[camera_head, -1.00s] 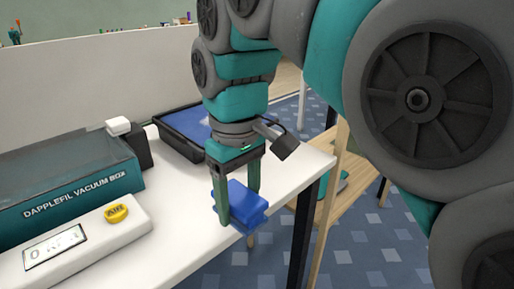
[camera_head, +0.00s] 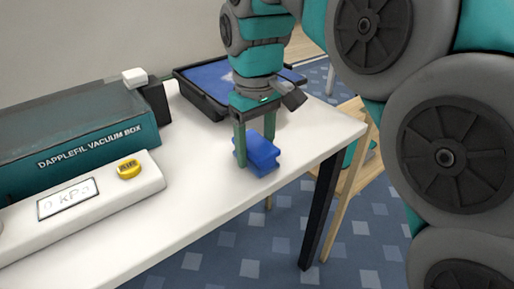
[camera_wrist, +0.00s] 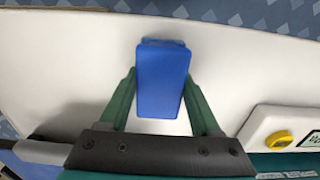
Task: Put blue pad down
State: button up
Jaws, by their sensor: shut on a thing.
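The blue pad (camera_head: 258,154) is a small block with a grooved side. It is between the fingers of my gripper (camera_head: 255,143), over the white table (camera_head: 200,200) near its front edge. In the wrist view the blue pad (camera_wrist: 162,80) fills the space between the green fingers of my gripper (camera_wrist: 160,95), which are shut on it. The head view does not clearly show whether the pad's underside touches the table.
A teal vacuum box (camera_head: 80,135) stands at the left, with a white panel (camera_head: 90,205) bearing a yellow button (camera_head: 129,169) before it. A black tray (camera_head: 207,103) with a blue inside lies behind my gripper. White tabletop around the pad is bare.

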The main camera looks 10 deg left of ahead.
aim_at(255, 143)
jog(key=shift+f, duration=0.15)
jog(key=o, duration=1.5)
jog(key=shift+r+p, duration=0.7)
jog(key=shift+r, duration=3.3)
